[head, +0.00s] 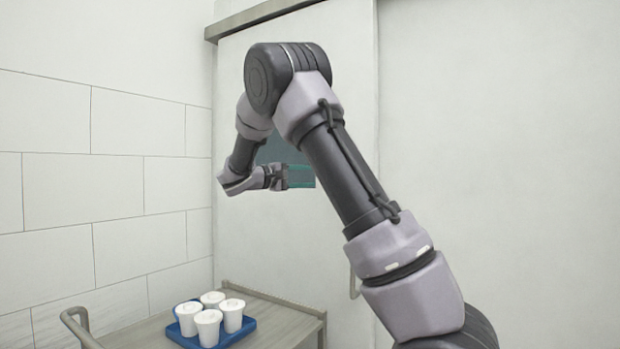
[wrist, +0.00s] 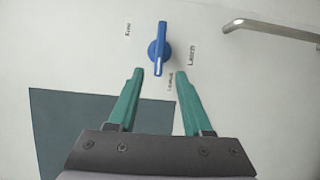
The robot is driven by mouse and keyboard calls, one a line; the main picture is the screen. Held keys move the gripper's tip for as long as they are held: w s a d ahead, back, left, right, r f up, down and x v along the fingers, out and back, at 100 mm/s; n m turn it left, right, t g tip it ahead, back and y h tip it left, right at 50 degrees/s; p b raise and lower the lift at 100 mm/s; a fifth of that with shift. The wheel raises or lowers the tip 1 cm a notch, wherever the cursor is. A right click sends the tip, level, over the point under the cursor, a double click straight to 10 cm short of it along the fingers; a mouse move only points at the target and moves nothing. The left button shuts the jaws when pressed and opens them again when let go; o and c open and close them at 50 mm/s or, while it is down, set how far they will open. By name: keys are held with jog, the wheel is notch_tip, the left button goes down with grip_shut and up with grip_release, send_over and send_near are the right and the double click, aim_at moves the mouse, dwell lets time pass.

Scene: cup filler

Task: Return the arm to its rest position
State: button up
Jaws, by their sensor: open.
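My arm rises from the lower right of the head view, bends at a high elbow and reaches down to my gripper (head: 302,176), in front of the white wall panel. In the wrist view my gripper (wrist: 156,74) shows two green fingers spread apart with nothing between them. A blue knob (wrist: 159,50) with a white line sits on the panel just beyond the fingertips, apart from them as far as I can tell. Small printed labels surround the knob.
A blue tray (head: 241,338) with several white lidded cups (head: 208,327) stands on a grey cart (head: 278,309) at lower left. A metal handle (wrist: 268,29) is at upper right of the wrist view. A dark panel (wrist: 55,125) lies at lower left there.

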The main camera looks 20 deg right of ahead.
jog(key=s+d+f+m+g+y, duration=0.1)
jog(key=s+d+f+g+y, duration=0.15)
jog(key=s+f+y, duration=0.4)
jog(key=s+d+f+m+g+y, duration=0.1)
jog(key=s+d+m+y, duration=0.2)
jog(key=s, duration=0.7)
jog(key=s+a+m+t+y, duration=0.1)
jog(key=s+a+t+y, duration=0.2)
jog(key=s, duration=0.6)
jog(key=s+a+m+t+y, duration=0.2)
jog(key=s+a+t+y, duration=0.1)
jog(key=s+a+y, duration=0.4)
jog(key=s+a, duration=0.2)
jog(key=shift+a+r, duration=0.15)
jog(key=shift+a, duration=0.15)
jog(key=shift+s+d, duration=0.1)
jog(key=shift+d, duration=0.05)
